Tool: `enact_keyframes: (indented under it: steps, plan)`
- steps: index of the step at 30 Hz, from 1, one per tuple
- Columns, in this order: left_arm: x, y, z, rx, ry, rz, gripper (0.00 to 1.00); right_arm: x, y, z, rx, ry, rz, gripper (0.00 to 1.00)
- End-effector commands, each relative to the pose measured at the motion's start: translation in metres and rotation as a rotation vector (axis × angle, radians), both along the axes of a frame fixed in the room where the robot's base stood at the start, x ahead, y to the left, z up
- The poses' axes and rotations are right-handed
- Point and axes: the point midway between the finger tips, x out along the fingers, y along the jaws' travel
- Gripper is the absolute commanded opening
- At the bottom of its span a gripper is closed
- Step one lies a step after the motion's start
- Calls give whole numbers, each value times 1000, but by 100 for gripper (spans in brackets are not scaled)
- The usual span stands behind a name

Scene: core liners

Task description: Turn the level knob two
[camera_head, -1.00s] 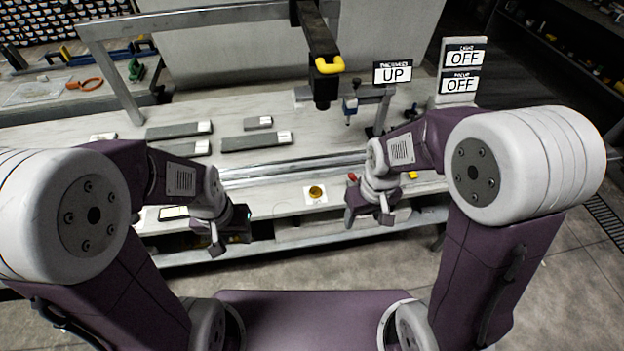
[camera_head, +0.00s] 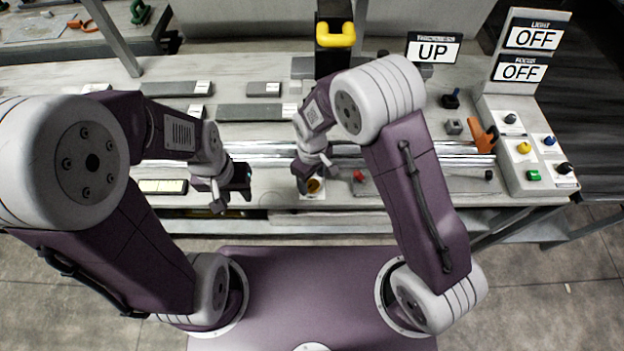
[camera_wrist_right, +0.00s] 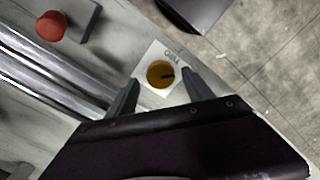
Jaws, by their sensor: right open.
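A round amber knob (camera_head: 315,187) with a dark pointer line sits on a small white plate at the bench's front edge. In the right wrist view the knob (camera_wrist_right: 160,74) lies between the fingertips of my right gripper (camera_wrist_right: 161,77). The fingers are open, one on each side; I cannot tell whether they touch it. The plate's label is upside down and too small to read surely. In the head view my right gripper (camera_head: 304,178) partly covers the knob. My left gripper (camera_head: 233,196) looks open and empty near the front edge, left of the knob.
A red button (camera_head: 359,176) stands right of the knob; it also shows in the right wrist view (camera_wrist_right: 51,26). Metal rails (camera_head: 270,150) run behind. A control box (camera_head: 520,165) with several coloured knobs stands at right. Signs read UP (camera_head: 434,49) and OFF (camera_head: 520,70).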

Motion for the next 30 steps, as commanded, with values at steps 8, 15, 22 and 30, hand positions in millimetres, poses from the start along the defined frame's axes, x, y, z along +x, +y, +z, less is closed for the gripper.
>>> enact_keyframes:
  steps: [8,15,22,30]
  plan:
    - [0,0,0,0,0,0,36,0,0,-13,1,-2,-1,60]
    - [0,0,0,0,0,0,36,0,0,-13,0,-1,-1,24]
    - [0,0,4,0,0,0,36,0,0,-11,0,0,-44,0]
    - [0,0,17,0,0,0,36,0,0,-10,-2,0,-382,0]
